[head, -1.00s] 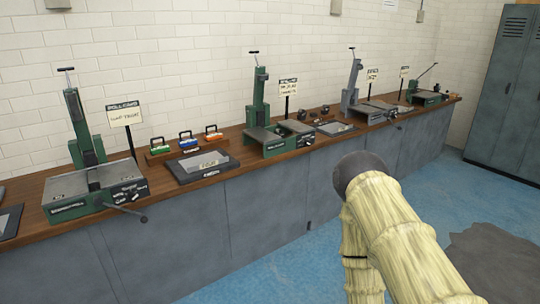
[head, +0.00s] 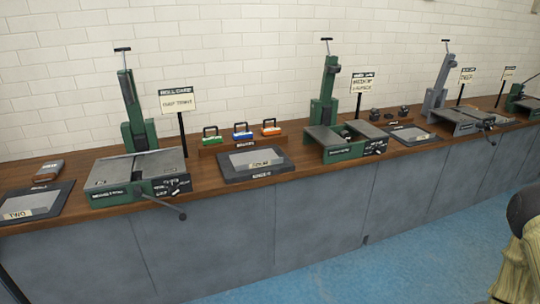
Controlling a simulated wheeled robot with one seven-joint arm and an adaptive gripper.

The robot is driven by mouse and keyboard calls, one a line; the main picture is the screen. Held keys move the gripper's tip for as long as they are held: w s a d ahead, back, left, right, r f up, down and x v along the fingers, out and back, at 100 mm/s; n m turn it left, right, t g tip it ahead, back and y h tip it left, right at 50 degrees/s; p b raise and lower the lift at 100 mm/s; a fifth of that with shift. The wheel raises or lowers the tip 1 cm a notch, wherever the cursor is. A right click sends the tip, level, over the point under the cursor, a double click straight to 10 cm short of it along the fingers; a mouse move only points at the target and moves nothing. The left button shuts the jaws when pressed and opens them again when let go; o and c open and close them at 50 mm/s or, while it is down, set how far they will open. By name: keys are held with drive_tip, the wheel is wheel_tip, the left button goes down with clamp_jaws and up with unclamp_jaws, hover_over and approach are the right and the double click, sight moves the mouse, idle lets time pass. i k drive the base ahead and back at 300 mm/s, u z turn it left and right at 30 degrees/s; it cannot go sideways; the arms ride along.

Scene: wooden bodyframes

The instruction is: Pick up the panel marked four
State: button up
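A light grey panel (head: 248,158) with a small pale label lies on a dark tray (head: 235,177) on the bench, right of the nearest green machine. Its label looks like a short word, perhaps FOUR, but is too blurred to read surely. Another grey panel (head: 38,199) at the far left has a label reading TWO and lies on its own dark tray. A third flat plate (head: 410,133) lies farther right; its mark is too small to read. My gripper is not in view; only part of my arm shows at the right edge.
The wooden bench (head: 222,189) runs along the tiled wall. A green machine (head: 137,172) with a protruding handle stands left, another green one (head: 335,143) right. Green, blue and orange handled blocks (head: 242,132) sit in a rack behind the tray. Blue floor in front is clear.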

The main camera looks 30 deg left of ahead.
sight(262, 158)
drive_tip(key=u, duration=0.3)
drive_tip(key=i, duration=0.75)
drive_tip(key=u, duration=0.5)
